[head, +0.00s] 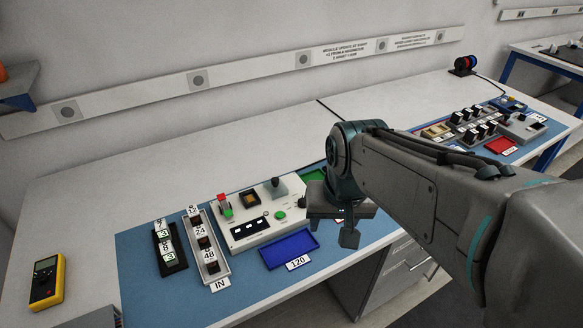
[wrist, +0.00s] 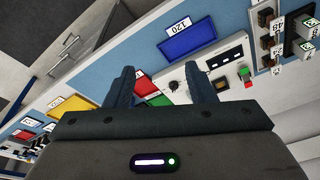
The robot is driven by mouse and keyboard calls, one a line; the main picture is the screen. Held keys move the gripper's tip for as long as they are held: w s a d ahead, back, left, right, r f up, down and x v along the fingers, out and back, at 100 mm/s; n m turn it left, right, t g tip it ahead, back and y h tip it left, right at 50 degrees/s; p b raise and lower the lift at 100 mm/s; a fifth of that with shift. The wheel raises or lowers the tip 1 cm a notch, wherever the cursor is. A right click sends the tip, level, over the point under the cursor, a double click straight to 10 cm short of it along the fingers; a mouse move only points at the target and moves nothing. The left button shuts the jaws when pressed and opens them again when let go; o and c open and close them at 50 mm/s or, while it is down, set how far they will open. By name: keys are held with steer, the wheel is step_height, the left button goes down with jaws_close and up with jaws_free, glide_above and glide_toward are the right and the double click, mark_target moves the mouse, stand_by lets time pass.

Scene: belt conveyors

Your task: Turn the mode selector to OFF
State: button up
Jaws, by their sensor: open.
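The light control panel (head: 262,228) lies on the blue mat, with a red-and-green switch (head: 224,204), a black lever (head: 275,182), a green button (head: 280,215) and a dark display. My gripper (wrist: 160,72) is open and empty above this end of the panel.
A blue tray (head: 289,250) labelled 120 lies in front of the panel. A light rack (head: 218,268) labelled IN and a dark rack (head: 174,267) stand left of it. A yellow meter (head: 47,282) is at far left. The bench behind the panel is clear.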

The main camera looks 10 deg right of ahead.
steer(key=w+m+b, duration=0.3)
steer(key=w+m, duration=0.3)
steer(key=w, duration=0.4)
steer(key=m+g+b, duration=0.2)
steer(key=m+b, duration=0.1)
steer(key=m, duration=0.5)
glide_above(303, 201)
step_height(303, 201, down, 6)
steer(key=f, duration=0.4)
steer(key=f+b, duration=0.1)
steer(key=f, duration=0.7)
steer(key=shift+w+d+f, duration=0.2)
steer(key=shift+w+f, duration=0.05)
steer(key=shift+w, duration=0.15)
steer(key=c, duration=1)
